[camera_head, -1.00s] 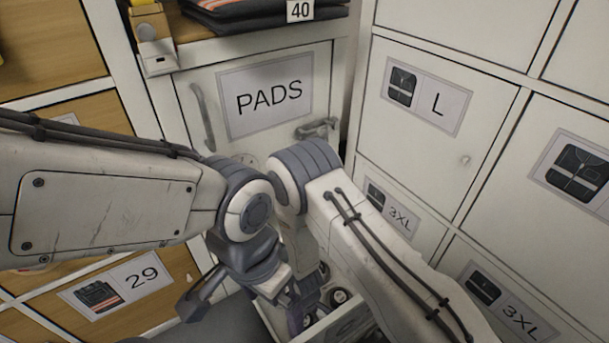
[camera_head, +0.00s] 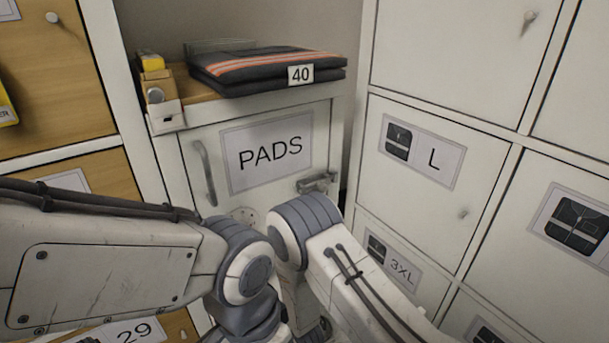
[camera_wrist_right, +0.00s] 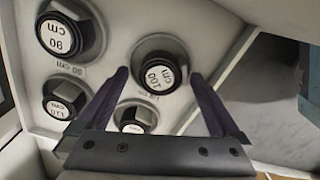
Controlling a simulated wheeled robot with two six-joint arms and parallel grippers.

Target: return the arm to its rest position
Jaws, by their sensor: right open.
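My right gripper (camera_wrist_right: 159,73) is open in the right wrist view, its two dark fingers spread apart with nothing gripped. In the picture a dark round item labelled 100 cm (camera_wrist_right: 160,76) lies between the fingertips; I cannot tell how far below them it is. My right arm (camera_head: 345,265) comes in from the lower right of the head view and bends down beside my left arm (camera_head: 110,265), which reaches in from the left. Both grippers are below the head view's edge, and the left one shows nowhere.
A white tray (camera_wrist_right: 205,15) holds several dark round items, one labelled 90 cm (camera_wrist_right: 62,35). A white PADS door (camera_head: 265,195) stands behind my arms, under folded dark garments (camera_head: 255,72) tagged 40. White lockers (camera_head: 440,195) are close on the right, wooden drawers (camera_head: 50,75) on the left.

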